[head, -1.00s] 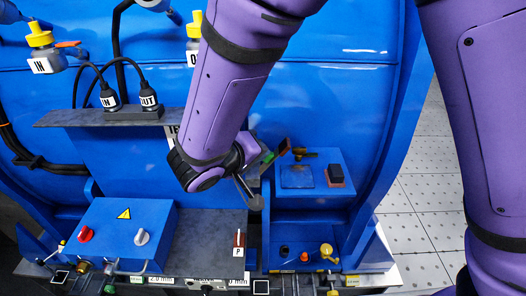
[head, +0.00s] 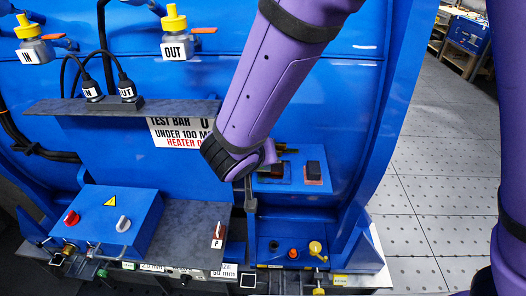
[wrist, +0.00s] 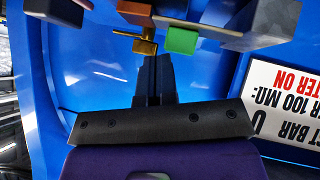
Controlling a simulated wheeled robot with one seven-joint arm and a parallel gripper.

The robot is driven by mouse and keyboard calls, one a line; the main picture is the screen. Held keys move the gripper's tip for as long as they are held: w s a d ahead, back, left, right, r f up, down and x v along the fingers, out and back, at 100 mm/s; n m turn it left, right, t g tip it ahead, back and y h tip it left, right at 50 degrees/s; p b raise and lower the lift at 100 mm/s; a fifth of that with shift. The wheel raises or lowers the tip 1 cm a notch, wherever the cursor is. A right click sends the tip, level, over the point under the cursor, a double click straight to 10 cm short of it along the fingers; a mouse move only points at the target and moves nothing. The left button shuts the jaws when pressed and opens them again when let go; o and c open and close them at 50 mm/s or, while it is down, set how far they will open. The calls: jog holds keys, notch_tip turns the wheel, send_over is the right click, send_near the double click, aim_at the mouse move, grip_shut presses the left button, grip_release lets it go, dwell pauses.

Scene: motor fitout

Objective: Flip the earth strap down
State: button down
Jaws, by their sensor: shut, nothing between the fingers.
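My gripper (wrist: 153,66) is shut and empty in the wrist view, its two dark fingers together. Their tips are just below a small brass fitting (wrist: 145,44). A green block (wrist: 182,40) is right of the fitting, close to the fingertips; contact cannot be told. I cannot tell for sure which of these pieces is the earth strap. In the head view my wrist is by the left side of the blue stand, hiding the fingertips and green block. A grey bar (head: 250,192) shows below my wrist; what it belongs to is unclear.
An orange-brown block (wrist: 135,12), a dark block (wrist: 60,10) and a grey block (wrist: 262,22) crowd the wrist view's top. A red and black block (head: 313,173) stands on the blue stand (head: 300,205). A test-bar sign (head: 178,134) and a control box (head: 105,220) are left.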

jog(key=shift+d+f, duration=0.25)
jog(key=shift+f, duration=0.05)
jog(key=shift+d+f, duration=0.1)
dwell(0.4)
jog(key=shift+w+r, duration=0.1)
jog(key=shift+r, duration=0.2)
jog(key=s+r, duration=0.7)
jog(key=r, duration=0.3)
jog(key=shift+s+r, duration=0.15)
jog(key=shift+r, duration=0.15)
